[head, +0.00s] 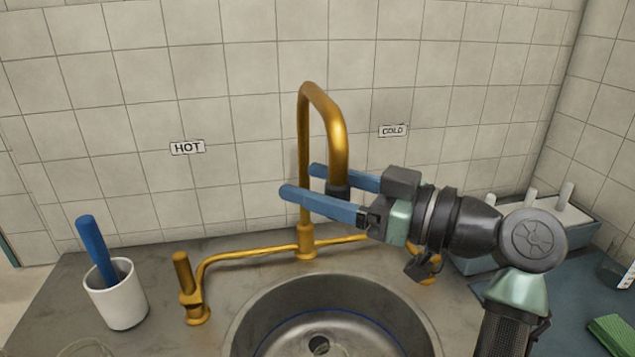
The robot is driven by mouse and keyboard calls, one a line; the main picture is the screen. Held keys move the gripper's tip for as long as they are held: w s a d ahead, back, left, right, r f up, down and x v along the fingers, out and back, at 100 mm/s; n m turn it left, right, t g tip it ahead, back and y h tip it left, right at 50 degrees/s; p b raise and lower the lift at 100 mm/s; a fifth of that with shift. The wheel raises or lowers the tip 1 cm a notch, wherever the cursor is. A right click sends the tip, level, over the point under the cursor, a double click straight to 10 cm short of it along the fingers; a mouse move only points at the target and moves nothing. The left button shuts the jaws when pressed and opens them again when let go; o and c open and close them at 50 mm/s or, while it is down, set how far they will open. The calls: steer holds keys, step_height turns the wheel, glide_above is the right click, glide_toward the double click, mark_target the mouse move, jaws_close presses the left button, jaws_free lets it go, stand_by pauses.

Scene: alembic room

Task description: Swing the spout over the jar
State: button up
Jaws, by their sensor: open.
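The brass spout (337,145) rises from the back of the sink, arches over, and ends in a dark nozzle (338,191) pointing down towards the sink bowl. My gripper (304,181) comes in from the right with its two blue fingers open. The near finger crosses in front of the spout's upright and the far finger passes behind the downward end. The nozzle end lies between the fingers; I cannot tell whether they touch it. A clear glass rim (85,348) shows at the bottom left edge, mostly cut off; I cannot tell whether it is the jar.
The steel sink (262,299) is at front centre. A brass tap handle (183,272) stands left, under the HOT label (187,147). A white cup (117,298) holds a blue-handled tool (93,245).

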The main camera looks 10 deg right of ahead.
steer(key=b+v, duration=0.1)
steer(key=v, duration=1.2)
